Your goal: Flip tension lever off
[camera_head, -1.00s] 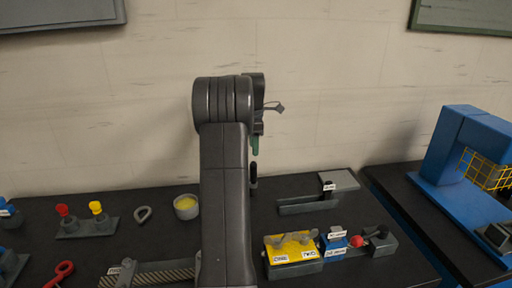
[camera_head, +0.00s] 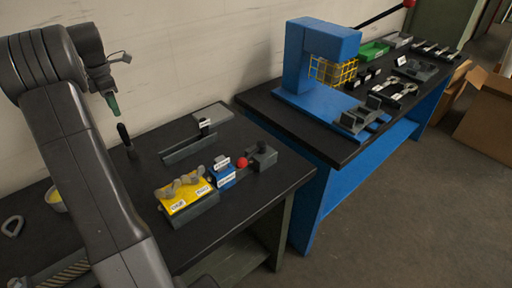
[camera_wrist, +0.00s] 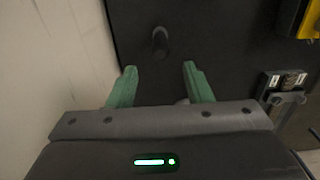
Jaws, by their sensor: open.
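I cannot read for certain which part is the tension lever. A red ball knob (camera_head: 242,162) sits beside a small blue block (camera_head: 222,176) with white labels. In the wrist view, a dark block (camera_wrist: 284,80) with two white labels and a grey lever-like bar (camera_wrist: 288,99) lies at the right, clear of my fingers. My gripper (camera_wrist: 160,86) is open and empty, its green fingertips apart. A dark upright post (camera_wrist: 160,42) shows beyond them; it also shows below my gripper (camera_head: 112,103) in the head view (camera_head: 124,137). My arm hides part of the table.
A yellow-topped fixture (camera_head: 184,197) and a grey channel (camera_head: 188,149) stand on the black table. A yellow-filled cup (camera_head: 56,199) and a grey ring (camera_head: 13,226) are at the left. A blue press (camera_head: 316,68) stands on the right bench. The wall is close behind.

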